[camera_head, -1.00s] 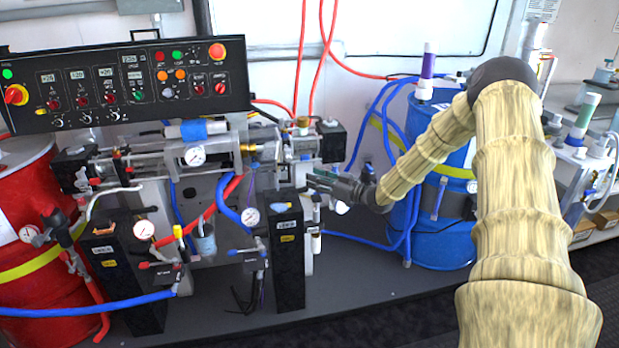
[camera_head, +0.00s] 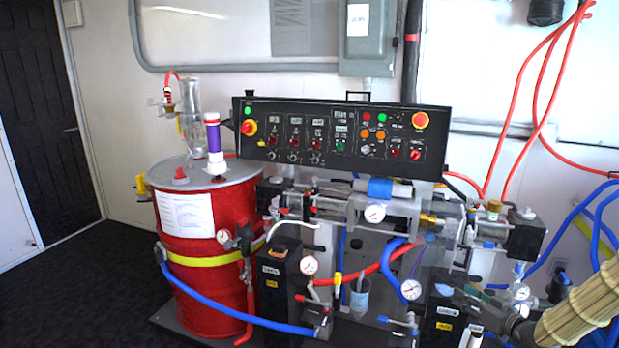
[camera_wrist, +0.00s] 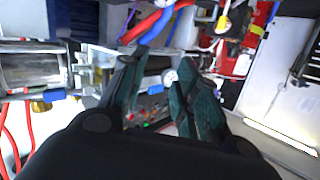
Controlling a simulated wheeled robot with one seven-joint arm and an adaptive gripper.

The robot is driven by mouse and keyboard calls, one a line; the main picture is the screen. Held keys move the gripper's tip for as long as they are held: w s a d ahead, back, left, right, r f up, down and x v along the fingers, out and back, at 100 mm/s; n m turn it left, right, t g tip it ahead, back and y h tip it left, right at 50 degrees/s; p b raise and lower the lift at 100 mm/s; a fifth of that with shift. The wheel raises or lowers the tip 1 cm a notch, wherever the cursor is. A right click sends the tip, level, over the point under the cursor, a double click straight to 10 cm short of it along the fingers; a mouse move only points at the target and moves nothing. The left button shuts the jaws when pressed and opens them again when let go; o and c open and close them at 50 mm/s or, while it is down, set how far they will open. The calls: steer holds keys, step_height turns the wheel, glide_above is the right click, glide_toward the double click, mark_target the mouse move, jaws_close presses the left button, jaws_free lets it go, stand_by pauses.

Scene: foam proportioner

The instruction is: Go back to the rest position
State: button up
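In the head view, my arm comes in from the lower right, and my gripper (camera_head: 452,296) is in front of the right side of the pump assembly. The fingers are small and dark there against the hoses. In the wrist view, my gripper (camera_wrist: 160,82) has its two dark green fingers spread apart, with nothing between them. Pump parts and a round white gauge (camera_wrist: 169,77) show behind the gap. Whether any finger touches the machine cannot be told.
The black control panel (camera_head: 340,138) stands above the pumps. A red drum (camera_head: 215,290) with a yellow band is at the left. Blue and red hoses hang around the machine. Upright black boxes (camera_head: 284,300) stand in front. Dark floor (camera_head: 75,280) is clear at the left.

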steer(key=s+a+f+m+g+h+p, duration=0.1)
steer(key=s+a+f+m+g+h, duration=0.4)
steer(key=s+a+f, duration=1.4)
steer(key=s+a+f+g, duration=0.1)
steer(key=s+a+g, duration=0.1)
steer(key=s, duration=0.8)
steer(key=s+a+f+n+g, duration=0.1)
steer(key=s+g, duration=0.3)
steer(key=s, duration=0.6)
steer(key=s+a+f+n+g+p, duration=0.1)
steer(key=s+a+f+g, duration=0.2)
steer(key=s, duration=0.7)
steer(key=shift+a+g+h, duration=0.15)
steer(key=shift+g+h, duration=0.15)
steer(key=shift+g, duration=0.1)
steer(key=shift+s+f, duration=0.1)
